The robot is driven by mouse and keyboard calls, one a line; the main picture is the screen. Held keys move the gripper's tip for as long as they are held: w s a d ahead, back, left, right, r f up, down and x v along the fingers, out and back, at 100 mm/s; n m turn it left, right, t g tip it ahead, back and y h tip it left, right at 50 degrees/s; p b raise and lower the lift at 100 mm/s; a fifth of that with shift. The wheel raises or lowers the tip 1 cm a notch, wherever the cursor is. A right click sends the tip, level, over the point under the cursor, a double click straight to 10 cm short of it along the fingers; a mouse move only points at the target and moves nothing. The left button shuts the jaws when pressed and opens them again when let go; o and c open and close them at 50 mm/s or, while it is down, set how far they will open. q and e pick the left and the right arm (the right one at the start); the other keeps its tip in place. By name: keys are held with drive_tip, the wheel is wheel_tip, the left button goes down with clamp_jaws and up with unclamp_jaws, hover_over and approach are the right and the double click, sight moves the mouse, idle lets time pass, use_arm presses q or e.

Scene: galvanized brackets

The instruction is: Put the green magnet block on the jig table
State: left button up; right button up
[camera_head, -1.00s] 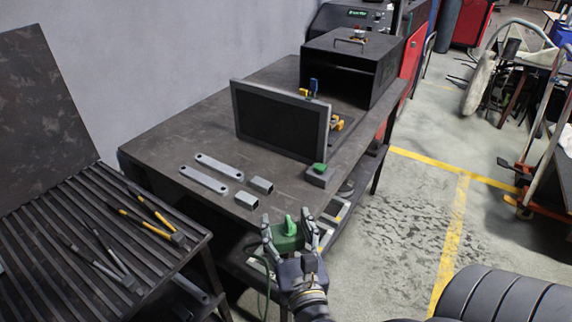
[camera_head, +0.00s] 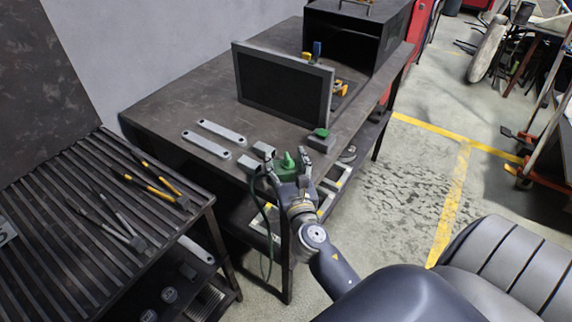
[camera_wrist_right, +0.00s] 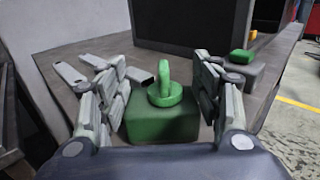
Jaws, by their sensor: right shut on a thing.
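The green magnet block (camera_head: 284,168), with a green ring-shaped handle on top, is between the fingers of my right gripper (camera_head: 285,172). In the right wrist view the block (camera_wrist_right: 163,122) sits between the two jointed grey fingers of the gripper (camera_wrist_right: 160,98), which is shut on it. The block is at the near edge of the dark jig table (camera_head: 190,110); I cannot tell whether it touches the top. My left gripper is not in view.
Two flat grey brackets (camera_head: 222,131) and short square tubes (camera_head: 247,163) lie near the block. A grey block with a green top (camera_head: 320,140) is to its right. A dark upright panel (camera_head: 283,88) and an open box (camera_head: 355,35) stand behind. The table's left part is clear.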

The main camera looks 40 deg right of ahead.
idle(0.3)
drive_tip(key=shift+f, duration=0.2)
drive_tip(key=o, duration=1.6)
drive_tip(key=shift+s+a, duration=0.1)
drive_tip(key=shift+s, duration=0.05)
drive_tip(key=b+v, duration=0.3)
drive_tip(key=v, duration=0.8)
drive_tip(key=shift+s, duration=0.35)
drive_tip(key=shift+a, duration=0.1)
